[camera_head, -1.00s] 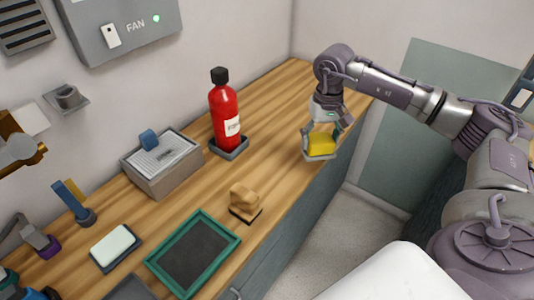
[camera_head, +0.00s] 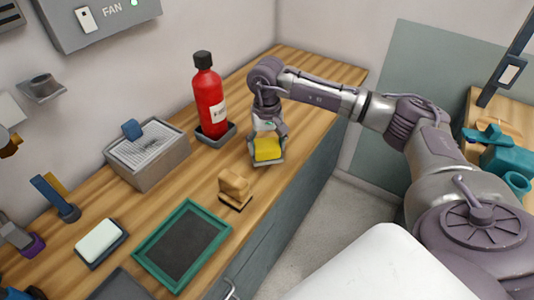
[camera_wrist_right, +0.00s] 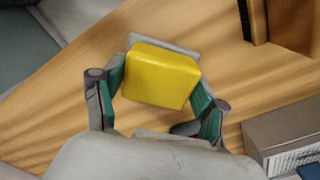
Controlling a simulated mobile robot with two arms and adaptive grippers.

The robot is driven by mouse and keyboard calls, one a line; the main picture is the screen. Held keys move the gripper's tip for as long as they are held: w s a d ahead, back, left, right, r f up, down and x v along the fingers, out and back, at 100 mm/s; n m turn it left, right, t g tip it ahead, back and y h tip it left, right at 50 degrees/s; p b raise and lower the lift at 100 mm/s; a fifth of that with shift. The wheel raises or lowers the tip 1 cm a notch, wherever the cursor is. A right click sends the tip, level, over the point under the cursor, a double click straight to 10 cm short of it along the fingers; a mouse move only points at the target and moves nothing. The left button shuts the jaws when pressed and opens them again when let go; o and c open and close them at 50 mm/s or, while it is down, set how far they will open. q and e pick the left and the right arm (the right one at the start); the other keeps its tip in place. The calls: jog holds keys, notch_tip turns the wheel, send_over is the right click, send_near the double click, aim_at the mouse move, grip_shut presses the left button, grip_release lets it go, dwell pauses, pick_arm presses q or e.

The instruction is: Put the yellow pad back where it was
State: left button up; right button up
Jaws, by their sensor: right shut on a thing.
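My right gripper (camera_head: 266,138) is shut on the yellow pad (camera_head: 267,150), with a finger on either side of it. The gripper stands over the wooden counter (camera_head: 300,85), right of the fire extinguisher. In the right wrist view the fingers (camera_wrist_right: 158,85) clasp the soft-edged yellow pad (camera_wrist_right: 162,73). A grey tray-like base (camera_head: 281,160) shows under the pad; it also shows at the pad's edges in the right wrist view (camera_wrist_right: 165,43). I cannot tell whether that base touches the counter. My left gripper is not in view.
A red extinguisher (camera_head: 209,100) stands left of the pad. A wooden stamp (camera_head: 235,186) is in front. A grey box (camera_head: 150,160), a green-framed board (camera_head: 182,246) and a white bar (camera_head: 98,240) lie further left. The counter's far end is clear.

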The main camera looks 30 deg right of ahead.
notch_tip(320, 180, down, 3)
jog(key=shift+r+b, duration=0.2)
jog(key=shift+b, duration=0.2)
jog(key=shift+r, duration=0.1)
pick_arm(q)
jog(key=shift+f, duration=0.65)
pick_arm(e)
jog(key=shift+f, duration=0.2)
jog(key=o, duration=1)
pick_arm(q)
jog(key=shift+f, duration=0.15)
pick_arm(e)
jog(key=shift+r, duration=0.1)
